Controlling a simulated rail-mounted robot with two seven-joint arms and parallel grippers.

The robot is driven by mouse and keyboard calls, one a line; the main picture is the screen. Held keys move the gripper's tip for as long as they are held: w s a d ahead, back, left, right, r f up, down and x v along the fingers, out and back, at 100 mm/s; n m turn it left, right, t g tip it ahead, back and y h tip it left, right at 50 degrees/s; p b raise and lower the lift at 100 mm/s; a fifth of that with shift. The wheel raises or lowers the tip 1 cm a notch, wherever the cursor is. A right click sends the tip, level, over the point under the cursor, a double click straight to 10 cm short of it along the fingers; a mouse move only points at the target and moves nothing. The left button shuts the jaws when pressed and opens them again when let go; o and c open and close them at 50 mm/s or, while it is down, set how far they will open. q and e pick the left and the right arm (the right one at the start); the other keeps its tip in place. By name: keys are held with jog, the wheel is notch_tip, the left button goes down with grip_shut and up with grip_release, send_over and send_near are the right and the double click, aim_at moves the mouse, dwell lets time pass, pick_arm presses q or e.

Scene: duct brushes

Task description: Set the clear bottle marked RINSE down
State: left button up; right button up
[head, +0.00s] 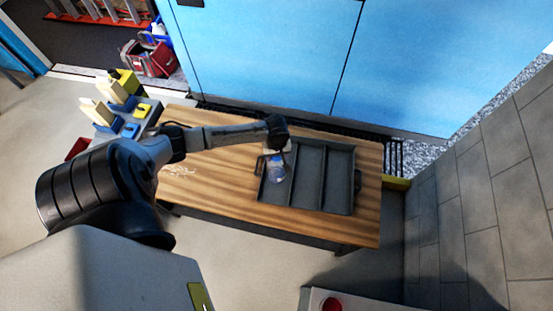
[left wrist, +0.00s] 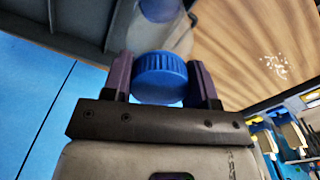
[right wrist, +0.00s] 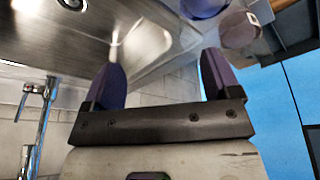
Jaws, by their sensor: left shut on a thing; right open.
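The clear bottle (head: 277,174) with a blue cap (left wrist: 160,80) stands at the left compartment of a dark grey tray (head: 345,178) on the wooden table. My left gripper (head: 271,158) is shut on the bottle at its cap, one finger on each side in the left wrist view. Part of the clear body (left wrist: 172,38) shows beyond the cap. I cannot tell whether its base touches the tray floor, and no RINSE marking is readable. My right gripper (right wrist: 160,72) is open and empty in the right wrist view; the head view does not show it.
The wooden table (head: 215,180) has bare room left of the tray, with a pale scribble-like mark there. Yellow and blue items (head: 122,90) stand on a grey unit at the left. Blue panels (head: 270,50) rise behind. A steel sink surface (right wrist: 60,45) lies beyond my right gripper.

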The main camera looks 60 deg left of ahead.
pick_arm(q)
notch_tip(320, 180, down, 3)
jog(key=shift+f+b, duration=0.2)
jog(key=shift+b, duration=0.1)
jog(key=shift+f, duration=0.35)
jog(key=o, duration=1.2)
jog(key=shift+o, duration=0.2)
